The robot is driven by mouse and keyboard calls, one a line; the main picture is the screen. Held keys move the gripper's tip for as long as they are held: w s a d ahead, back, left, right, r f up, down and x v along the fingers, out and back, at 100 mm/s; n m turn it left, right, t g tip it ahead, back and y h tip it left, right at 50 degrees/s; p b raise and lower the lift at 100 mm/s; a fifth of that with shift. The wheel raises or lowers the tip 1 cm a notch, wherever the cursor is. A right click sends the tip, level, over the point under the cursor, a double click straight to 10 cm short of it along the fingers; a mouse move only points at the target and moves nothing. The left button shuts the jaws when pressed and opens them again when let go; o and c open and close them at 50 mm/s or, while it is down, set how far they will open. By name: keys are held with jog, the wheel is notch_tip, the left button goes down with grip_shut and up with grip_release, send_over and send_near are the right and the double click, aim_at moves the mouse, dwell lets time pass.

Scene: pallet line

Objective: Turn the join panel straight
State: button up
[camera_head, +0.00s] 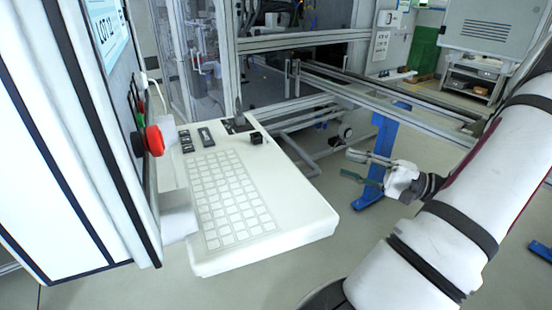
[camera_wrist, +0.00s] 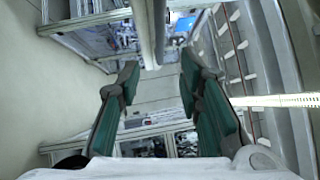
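No label in view reads "join panel", so I cannot tell for sure which part it is. The nearest panel is a white console (camera_head: 291,216) with a keypad grid, black switches and a small black knob, standing out from a tall cabinet at the left of the head view. It sits at a slant in the picture. My gripper (camera_head: 350,164) is to the right of the console, clear of it, over the floor. In the wrist view my gripper (camera_wrist: 158,76) has its two green-padded fingers wide apart, with nothing between them.
A red push button (camera_head: 154,141) sticks out of the cabinet (camera_head: 75,170) beside the console. A metal rail frame (camera_head: 385,97) and a blue post (camera_head: 384,145) stand behind my gripper. A grey cabinet (camera_head: 490,30) is at the back right. Floor shows between console and arm.

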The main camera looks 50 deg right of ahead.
aim_at(298, 148)
jog(key=p+x, duration=0.1)
jog(key=x, duration=1.3)
jog(key=shift+s+a+p, duration=0.1)
jog(key=shift+a+p, duration=0.1)
jog(key=shift+p, duration=0.2)
grip_shut()
